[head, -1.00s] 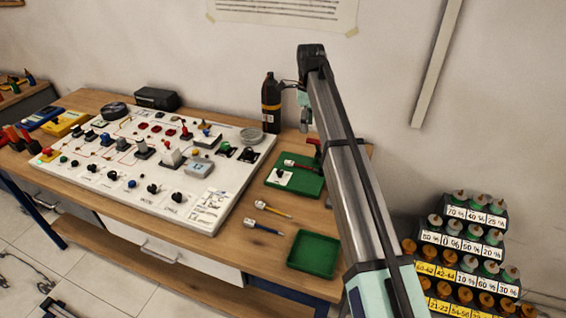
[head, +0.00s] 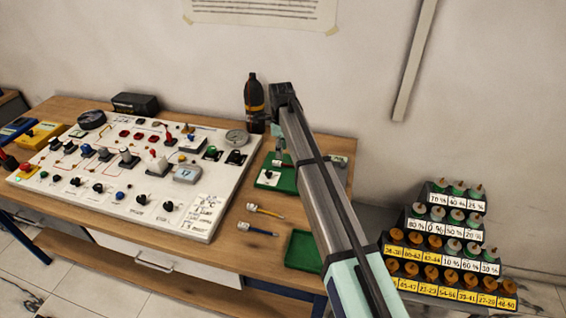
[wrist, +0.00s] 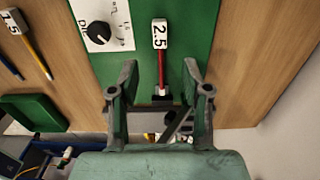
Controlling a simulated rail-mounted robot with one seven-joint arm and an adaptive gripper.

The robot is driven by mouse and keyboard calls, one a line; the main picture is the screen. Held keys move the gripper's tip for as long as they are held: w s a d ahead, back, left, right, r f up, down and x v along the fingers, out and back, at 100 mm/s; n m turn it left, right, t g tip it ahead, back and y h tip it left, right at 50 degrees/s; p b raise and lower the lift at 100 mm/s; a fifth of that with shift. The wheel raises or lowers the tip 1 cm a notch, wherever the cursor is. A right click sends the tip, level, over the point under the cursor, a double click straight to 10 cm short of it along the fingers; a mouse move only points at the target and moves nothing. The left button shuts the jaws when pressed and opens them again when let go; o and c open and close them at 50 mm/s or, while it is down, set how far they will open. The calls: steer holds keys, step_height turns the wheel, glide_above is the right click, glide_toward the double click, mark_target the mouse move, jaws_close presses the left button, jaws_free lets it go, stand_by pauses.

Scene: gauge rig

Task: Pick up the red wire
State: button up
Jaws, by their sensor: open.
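The red wire (wrist: 161,68) lies on a green tray (wrist: 190,35) in the wrist view. It has a white tag marked 2.5 at its far end and a dark piece near its lower end. My gripper (wrist: 159,70) is open, with one finger on each side of the wire and a gap to both. Nothing is held. I cannot tell how high the fingers are above the tray. In the head view my gripper (head: 280,157) is over the green tray (head: 284,184), and I cannot make out the red wire there.
A dial on a white plate (wrist: 98,28) sits left of the wire. A yellow wire (head: 268,212) and a blue wire (head: 260,231) lie on the table. A second green tray (head: 302,250) is in front. A dark bottle (head: 254,100) and the control panel (head: 125,165) stand nearby.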

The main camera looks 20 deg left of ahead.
mark_target(281, 162)
steer(key=shift+f+p, duration=1.3)
steer(key=shift+f, duration=1.6)
jaws_close()
